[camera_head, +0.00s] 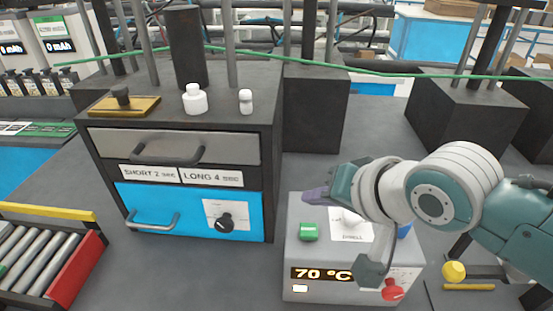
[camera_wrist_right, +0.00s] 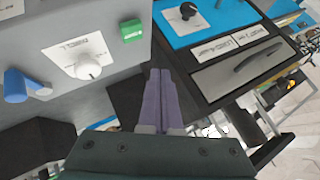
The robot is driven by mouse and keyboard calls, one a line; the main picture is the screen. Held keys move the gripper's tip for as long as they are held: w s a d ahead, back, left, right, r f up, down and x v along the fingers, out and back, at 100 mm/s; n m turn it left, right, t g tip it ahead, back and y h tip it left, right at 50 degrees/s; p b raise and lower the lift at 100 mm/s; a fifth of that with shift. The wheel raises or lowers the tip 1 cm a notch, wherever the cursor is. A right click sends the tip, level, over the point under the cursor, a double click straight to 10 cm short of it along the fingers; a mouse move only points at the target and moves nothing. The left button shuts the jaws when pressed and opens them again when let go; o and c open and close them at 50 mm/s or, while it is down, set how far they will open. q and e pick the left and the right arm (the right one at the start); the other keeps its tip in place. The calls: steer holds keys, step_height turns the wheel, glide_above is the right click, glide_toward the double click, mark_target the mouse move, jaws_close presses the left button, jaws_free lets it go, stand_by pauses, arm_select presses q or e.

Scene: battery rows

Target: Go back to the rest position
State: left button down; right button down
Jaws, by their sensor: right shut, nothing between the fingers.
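My right gripper (camera_head: 316,197) reaches in from the right in the head view, above the back left part of the grey control box (camera_head: 300,262). In the right wrist view its purple fingers (camera_wrist_right: 160,98) are together with nothing between them. The control box carries a green button (camera_head: 308,231), a white dial (camera_head: 351,217), a red knob (camera_head: 392,290) and a display reading 70 °C. My wrist hides part of its top. My left gripper is in neither view.
A dark cabinet (camera_head: 268,190) with a grey drawer and a blue drawer (camera_head: 180,222) stands left of the control box. White bottles (camera_head: 195,99) stand on it. A rack of rods (camera_head: 65,285) is at lower left. Dark blocks (camera_head: 466,112) stand behind.

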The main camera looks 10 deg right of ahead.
steer(key=s+d+r+n+g+h, duration=0.2)
steer(key=s+d+n+g, duration=0.15)
steer(key=s, duration=0.95)
steer(key=s+d+r+n+g+h, duration=0.15)
steer(key=s+n, duration=0.25)
steer(key=s, duration=0.8)
step_height(320, 180, up, 26)
steer(key=p, duration=2.5)
steer(key=shift+p, duration=0.3)
steer(key=shift+w+d+f+m+y, duration=0.1)
steer(key=shift+f+m+y, duration=0.05)
steer(key=shift+m+y, duration=0.1)
